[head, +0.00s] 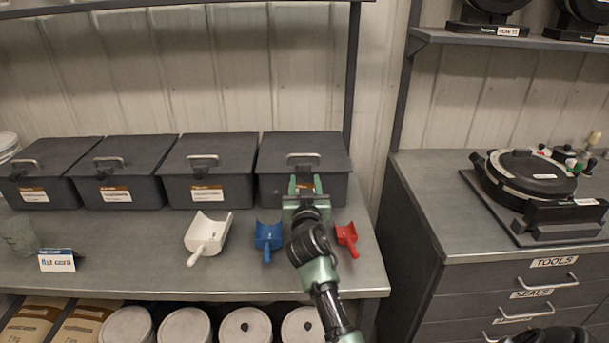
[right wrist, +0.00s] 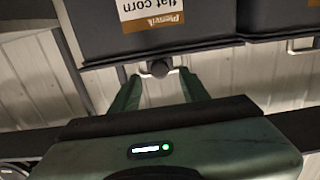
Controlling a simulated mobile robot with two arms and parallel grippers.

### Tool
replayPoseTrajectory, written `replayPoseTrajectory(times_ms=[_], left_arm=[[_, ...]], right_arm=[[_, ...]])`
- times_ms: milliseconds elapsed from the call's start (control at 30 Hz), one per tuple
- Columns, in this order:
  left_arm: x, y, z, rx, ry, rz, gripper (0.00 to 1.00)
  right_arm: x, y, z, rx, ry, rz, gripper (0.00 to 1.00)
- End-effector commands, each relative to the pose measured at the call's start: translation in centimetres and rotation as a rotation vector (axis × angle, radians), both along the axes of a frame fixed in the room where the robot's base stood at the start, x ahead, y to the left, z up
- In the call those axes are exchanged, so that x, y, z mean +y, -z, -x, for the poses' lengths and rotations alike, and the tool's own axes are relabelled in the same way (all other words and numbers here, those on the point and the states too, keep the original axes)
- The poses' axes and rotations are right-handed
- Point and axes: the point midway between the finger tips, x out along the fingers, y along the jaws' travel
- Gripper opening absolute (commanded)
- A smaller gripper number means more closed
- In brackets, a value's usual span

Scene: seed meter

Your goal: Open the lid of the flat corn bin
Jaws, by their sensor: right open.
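The flat corn bin (head: 334,187) is the rightmost dark grey bin on the bench, with its lid (head: 325,144) closed. Its "flat corn" label shows upside down in the right wrist view (right wrist: 150,22). A metal lid handle (head: 303,157) is at the lid's front; it also shows in the right wrist view (right wrist: 160,70). My right gripper (head: 305,183) is open in front of the bin, hiding its label in the head view. In the right wrist view its fingers (right wrist: 161,84) are either side of the handle; I cannot tell if they touch it.
Several similar closed bins (head: 208,180) stand close to the left. A white scoop (head: 210,232), blue scoop (head: 268,238) and red scoop (head: 347,236) lie in front on the bench. A "flat corn" card (head: 57,260) stands at left. A shelf (head: 180,5) runs above.

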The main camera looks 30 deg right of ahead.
Motion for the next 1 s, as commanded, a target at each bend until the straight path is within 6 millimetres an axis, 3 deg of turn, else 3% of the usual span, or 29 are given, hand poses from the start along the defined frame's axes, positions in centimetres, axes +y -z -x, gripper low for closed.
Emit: replayPoseTrajectory(times_ms=[200,500,533,700,1000], left_arm=[[0.0,-0.3,-0.1,-0.002,0.000,0.000,0.36],[-0.1,-0.3,-0.1,-0.002,0.001,0.000,0.36],[-0.1,-0.3,-0.1,-0.002,0.001,0.000,0.36],[-0.1,-0.3,-0.1,-0.002,0.000,0.001,0.36],[-0.1,-0.3,-0.1,-0.003,0.000,0.002,0.36]], right_arm=[[-1.2,0.0,-1.9,0.000,-0.001,0.000,0.45],[-1.3,0.0,-2.2,-0.001,-0.001,0.001,0.45],[-1.3,0.0,-2.2,-0.001,-0.001,0.001,0.43],[-1.3,0.0,-2.2,-0.001,-0.001,0.001,0.00],[-1.3,0.0,-2.2,-0.001,-0.001,-0.001,0.00]])
